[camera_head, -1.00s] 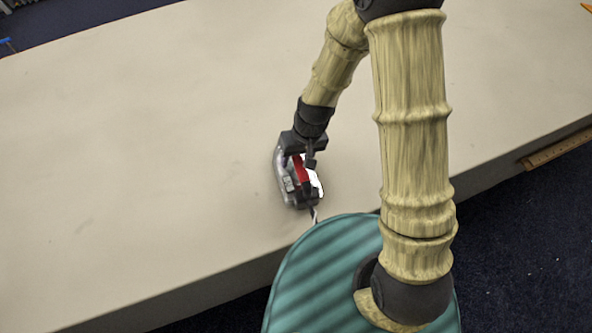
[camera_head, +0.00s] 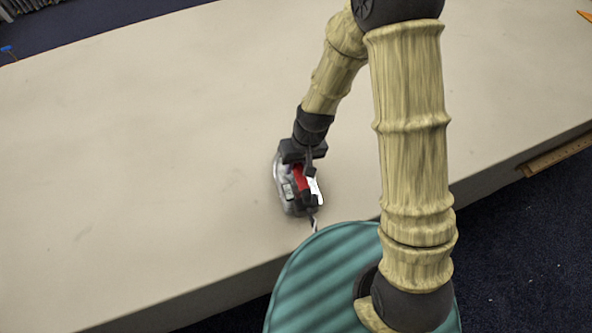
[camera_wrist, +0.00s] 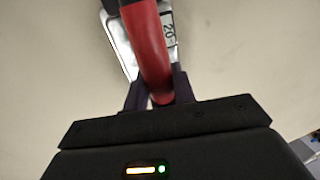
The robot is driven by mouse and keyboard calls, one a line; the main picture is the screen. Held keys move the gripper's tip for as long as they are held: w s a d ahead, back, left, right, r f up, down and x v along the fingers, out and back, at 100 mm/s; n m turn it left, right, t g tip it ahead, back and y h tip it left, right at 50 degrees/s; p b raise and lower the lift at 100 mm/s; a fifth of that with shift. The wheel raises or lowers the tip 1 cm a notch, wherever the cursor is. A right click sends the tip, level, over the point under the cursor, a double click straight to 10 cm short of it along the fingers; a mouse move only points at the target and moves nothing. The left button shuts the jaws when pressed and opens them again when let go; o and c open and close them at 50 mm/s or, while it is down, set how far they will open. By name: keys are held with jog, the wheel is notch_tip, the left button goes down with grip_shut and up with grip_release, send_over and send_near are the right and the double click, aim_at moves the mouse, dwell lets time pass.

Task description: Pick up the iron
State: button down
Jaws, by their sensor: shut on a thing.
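The iron (camera_head: 290,196) is grey and silver with a red handle and sits at the near edge of the long table, with a cord at its near end. In the wrist view its red handle (camera_wrist: 148,45) runs between the two dark fingers, with part of its silver body behind. My gripper (camera_head: 308,168) reaches down over the iron from above and is shut on the red handle; it also shows in the wrist view (camera_wrist: 158,98). The iron's underside is hidden, so I cannot tell whether it touches the table.
The long pale cloth table (camera_head: 130,150) is clear around the iron. A wooden ruler-like strip (camera_head: 555,152) lies at the right beyond the table's near edge. An orange item (camera_head: 586,14) is at the far right corner. The floor is dark blue carpet.

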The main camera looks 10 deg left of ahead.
jog(key=shift+w+r, duration=0.1)
jog(key=shift+r, duration=0.05)
jog(key=shift+r+b, duration=0.9)
jog(key=shift+r, duration=4)
